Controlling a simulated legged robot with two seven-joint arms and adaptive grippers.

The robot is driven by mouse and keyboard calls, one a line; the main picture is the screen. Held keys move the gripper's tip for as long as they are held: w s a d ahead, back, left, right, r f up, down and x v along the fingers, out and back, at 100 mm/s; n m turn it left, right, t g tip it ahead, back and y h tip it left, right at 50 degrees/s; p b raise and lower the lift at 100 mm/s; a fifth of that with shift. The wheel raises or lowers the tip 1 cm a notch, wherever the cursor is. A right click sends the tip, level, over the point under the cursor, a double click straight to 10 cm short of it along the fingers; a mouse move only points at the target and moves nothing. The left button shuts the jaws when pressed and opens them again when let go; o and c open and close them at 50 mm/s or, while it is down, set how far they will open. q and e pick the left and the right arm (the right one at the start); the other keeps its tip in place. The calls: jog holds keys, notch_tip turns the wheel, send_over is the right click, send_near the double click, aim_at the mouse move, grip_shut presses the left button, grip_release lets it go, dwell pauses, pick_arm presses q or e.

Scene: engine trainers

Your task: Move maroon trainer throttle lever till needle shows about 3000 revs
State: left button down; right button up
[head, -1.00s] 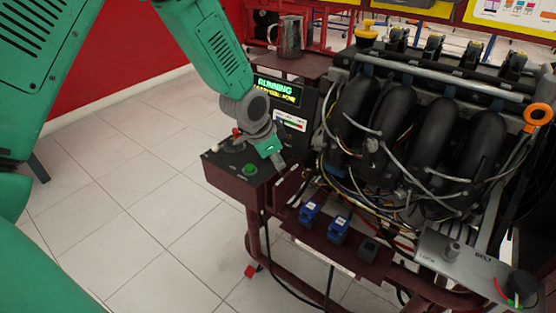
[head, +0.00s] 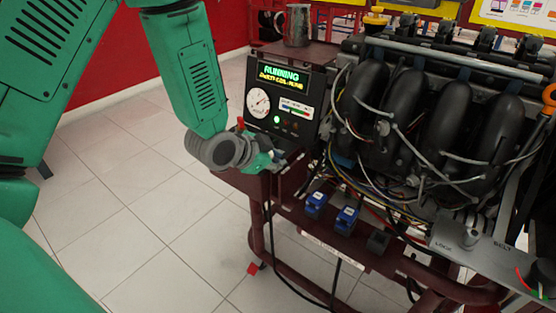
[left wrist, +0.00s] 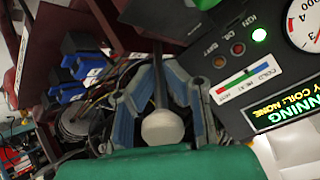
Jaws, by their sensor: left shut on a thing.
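The maroon trainer (head: 318,212) carries a control panel (head: 300,92) whose display reads RUNNING. Its round white rev gauge (head: 258,102) is small in the head view, and I cannot read the needle exactly. Part of the gauge (left wrist: 306,25) shows at the top right of the left wrist view, cut off by the edge. My left gripper (head: 278,161) is low in front of the panel. In the left wrist view its fingers (left wrist: 163,105) are around the throttle lever's pale round knob (left wrist: 163,127) and dark stem. The lever is mostly hidden in the head view. My right gripper is not in view.
The engine's black intake pipes (head: 430,115) and loose wires stand right of the gripper. Blue-topped relays (head: 346,218) sit on the lower rail. A metal jug (head: 295,25) stands on top. A grey plate (head: 480,255) is at lower right. Tiled floor lies left.

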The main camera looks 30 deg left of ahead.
pick_arm(q)
jog(key=c, duration=1.6)
grip_release()
jog(key=shift+s, duration=0.1)
jog(key=shift+c, duration=0.2)
jog(key=v, duration=0.7)
jog(key=shift+s+a+r, duration=0.1)
jog(key=shift+s, duration=0.05)
